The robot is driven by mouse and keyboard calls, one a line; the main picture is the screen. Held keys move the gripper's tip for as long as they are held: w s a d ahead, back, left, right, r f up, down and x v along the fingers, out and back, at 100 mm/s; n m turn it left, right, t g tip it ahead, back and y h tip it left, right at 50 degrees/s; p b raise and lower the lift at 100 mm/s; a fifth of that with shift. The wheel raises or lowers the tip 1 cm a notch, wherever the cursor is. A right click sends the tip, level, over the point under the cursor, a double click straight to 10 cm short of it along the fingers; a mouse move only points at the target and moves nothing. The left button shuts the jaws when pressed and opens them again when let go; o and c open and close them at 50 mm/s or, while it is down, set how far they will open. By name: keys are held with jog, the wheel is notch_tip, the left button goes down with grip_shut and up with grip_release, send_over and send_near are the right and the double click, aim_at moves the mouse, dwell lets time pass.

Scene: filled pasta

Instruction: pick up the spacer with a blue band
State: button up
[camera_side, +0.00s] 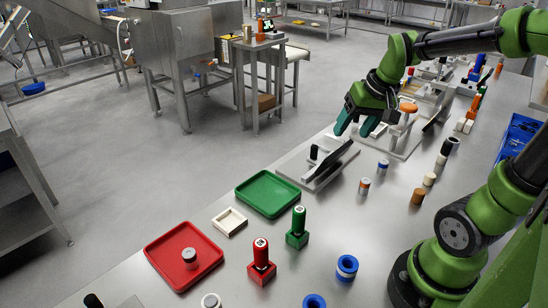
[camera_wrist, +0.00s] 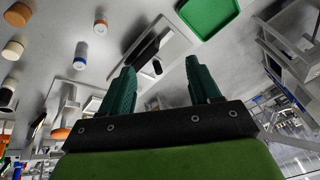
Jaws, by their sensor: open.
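The spacer with a blue band (camera_side: 383,165) is a small pale cylinder standing upright on the steel table. It also shows in the wrist view (camera_wrist: 80,56), left of my fingers. My gripper (camera_side: 358,127) is open and empty, with dark green fingers, above the table to the upper left of the spacer in the side view. The fingers are spread apart in the wrist view (camera_wrist: 161,68). A similar spacer with an orange band (camera_side: 364,186) stands nearby, toward the front; it is also in the wrist view (camera_wrist: 100,26).
A metal fixture with a black bar (camera_side: 330,162) stands left of the spacers. Brown (camera_side: 418,196), cream (camera_side: 429,180) and dark cylinders stand in a row to the right. A green tray (camera_side: 267,193) and a red tray (camera_side: 165,247) lie farther forward. The table around the spacer is clear.

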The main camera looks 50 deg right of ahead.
jog(key=d+f+g, duration=0.2)
jog(key=d+f, duration=0.1)
jog(key=d, duration=0.8)
jog(key=n+g, duration=0.2)
jog(key=n, duration=0.3)
send_over(384, 161)
jog(key=f, duration=1.2)
jog(key=shift+s+d+f, duration=0.15)
jog(key=shift+s+f, duration=0.05)
jog(key=shift+f, duration=0.05)
jog(key=shift+w+a+f, duration=0.1)
jog(key=shift+f, duration=1.3)
jog(key=shift+w+a+f, duration=0.1)
jog(key=shift+f, duration=1.25)
jog(key=shift+c, duration=0.3)
grip_shut()
jog(key=shift+r, duration=0.1)
